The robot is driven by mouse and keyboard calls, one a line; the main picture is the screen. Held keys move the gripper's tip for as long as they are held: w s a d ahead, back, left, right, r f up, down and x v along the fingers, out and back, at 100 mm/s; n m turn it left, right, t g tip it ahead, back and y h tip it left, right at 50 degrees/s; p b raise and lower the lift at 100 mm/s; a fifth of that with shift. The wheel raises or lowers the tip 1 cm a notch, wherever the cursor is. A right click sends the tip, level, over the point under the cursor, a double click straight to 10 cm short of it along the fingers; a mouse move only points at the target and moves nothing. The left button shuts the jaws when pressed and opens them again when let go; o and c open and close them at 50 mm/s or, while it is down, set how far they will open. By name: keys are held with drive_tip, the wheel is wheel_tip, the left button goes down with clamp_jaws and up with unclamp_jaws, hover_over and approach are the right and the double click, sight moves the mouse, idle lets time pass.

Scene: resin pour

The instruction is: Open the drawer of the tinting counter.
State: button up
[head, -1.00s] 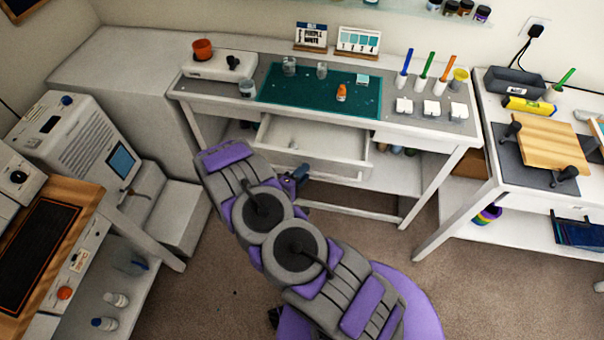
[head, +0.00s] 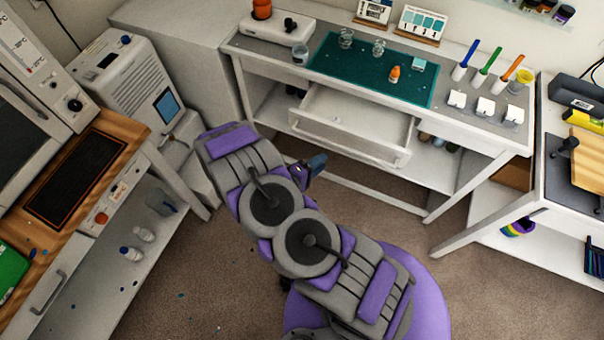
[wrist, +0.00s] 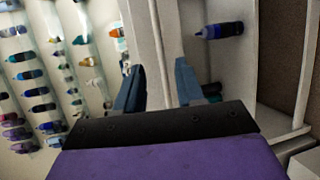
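The tinting counter (head: 450,123) is a white table with a green mat on top, at the upper middle of the head view. Its drawer (head: 350,112) stands pulled out under the top, and its pale inside shows. My gripper (head: 317,162) is low in front of the drawer front's left part, with a small gap visible in the head view. In the wrist view, the two blue fingers of my gripper (wrist: 160,85) are apart, with a pale strip showing between and beyond them. I cannot tell which part of the counter that strip is.
Cups, scrapers and an orange bottle (head: 394,74) stand on the counter. A lower shelf and legs lie beneath the drawer. A wooden-topped bench (head: 130,120) is at left, another white table (head: 560,213) at right. Carpet (head: 215,275) is open at lower left.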

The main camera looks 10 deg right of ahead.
drive_tip(key=v, duration=0.7)
drive_tip(key=shift+a, duration=0.1)
idle(0.5)
drive_tip(key=w+a+r+m+g+y, duration=0.1)
drive_tip(key=w+a+m+y, duration=0.1)
drive_tip(key=w+a+y, duration=0.4)
drive_tip(key=w+a+r+m+g+y, duration=0.15)
drive_tip(key=a+y, duration=0.25)
drive_tip(key=a, duration=0.5)
drive_tip(key=a+r+g+y, duration=0.1)
drive_tip(key=a+r+y, duration=0.25)
drive_tip(key=r, duration=0.45)
drive_tip(key=a+r+y, duration=0.2)
drive_tip(key=r+y, duration=0.2)
drive_tip(key=r, duration=0.5)
drive_tip(key=s+d+r+g, duration=0.3)
drive_tip(key=s+d+r, duration=0.5)
drive_tip(key=s, duration=0.4)
drive_tip(key=s+d+r+m+g+h, duration=0.2)
drive_tip(key=s+d, duration=0.7)
drive_tip(key=s, duration=0.1)
drive_tip(key=s+d+r+m+g+h, duration=0.2)
drive_tip(key=s+d+r, duration=0.1)
drive_tip(key=s+d, duration=0.7)
drive_tip(key=shift+s+r, duration=0.2)
drive_tip(key=shift+s, duration=0.25)
